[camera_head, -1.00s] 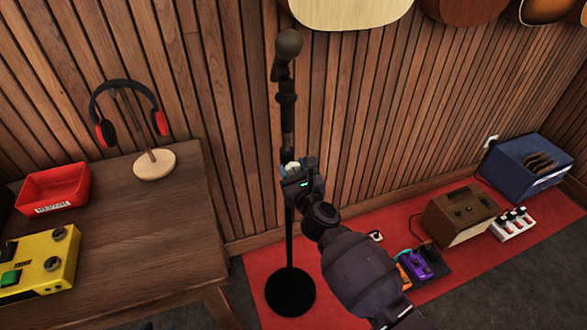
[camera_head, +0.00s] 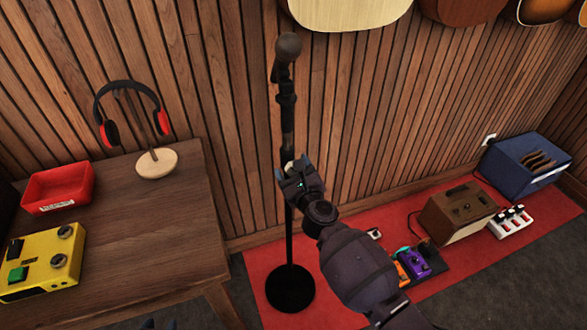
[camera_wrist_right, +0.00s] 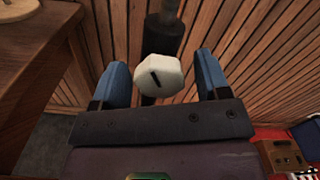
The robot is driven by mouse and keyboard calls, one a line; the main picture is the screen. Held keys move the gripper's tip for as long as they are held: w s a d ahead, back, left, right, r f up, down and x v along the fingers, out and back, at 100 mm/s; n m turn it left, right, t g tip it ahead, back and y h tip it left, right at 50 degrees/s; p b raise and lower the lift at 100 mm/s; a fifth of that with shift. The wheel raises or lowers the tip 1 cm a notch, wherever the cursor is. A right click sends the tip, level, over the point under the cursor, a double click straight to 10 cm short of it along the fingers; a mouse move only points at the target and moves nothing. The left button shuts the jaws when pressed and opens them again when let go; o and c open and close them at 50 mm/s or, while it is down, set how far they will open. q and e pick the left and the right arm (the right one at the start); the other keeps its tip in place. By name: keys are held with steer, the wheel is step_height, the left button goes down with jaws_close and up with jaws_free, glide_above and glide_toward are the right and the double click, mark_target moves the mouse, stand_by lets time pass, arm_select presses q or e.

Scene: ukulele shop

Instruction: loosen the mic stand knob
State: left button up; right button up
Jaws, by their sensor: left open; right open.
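The black mic stand (camera_head: 288,125) stands upright on its round base (camera_head: 290,288) against the slatted wall. Its white knob (camera_head: 287,167) is partly hidden by my right gripper in the head view. In the right wrist view the knob (camera_wrist_right: 159,75) is faceted, with a slanted black mark on its face. My right gripper (camera_head: 293,168) is open, its blue fingers (camera_wrist_right: 163,78) on either side of the knob with gaps to both. Only the dark tips of my left gripper (camera_head: 160,324) show at the bottom edge of the head view, apart from the stand.
A wooden table (camera_head: 150,235) at left bears a headphone stand (camera_head: 156,162), a red bin (camera_head: 60,188) and a yellow pedal (camera_head: 40,262). Guitars hang above.

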steer(key=p+v, duration=0.2)
steer(key=v, duration=0.8)
steer(key=shift+s, duration=0.4)
steer(key=shift+d, duration=0.1)
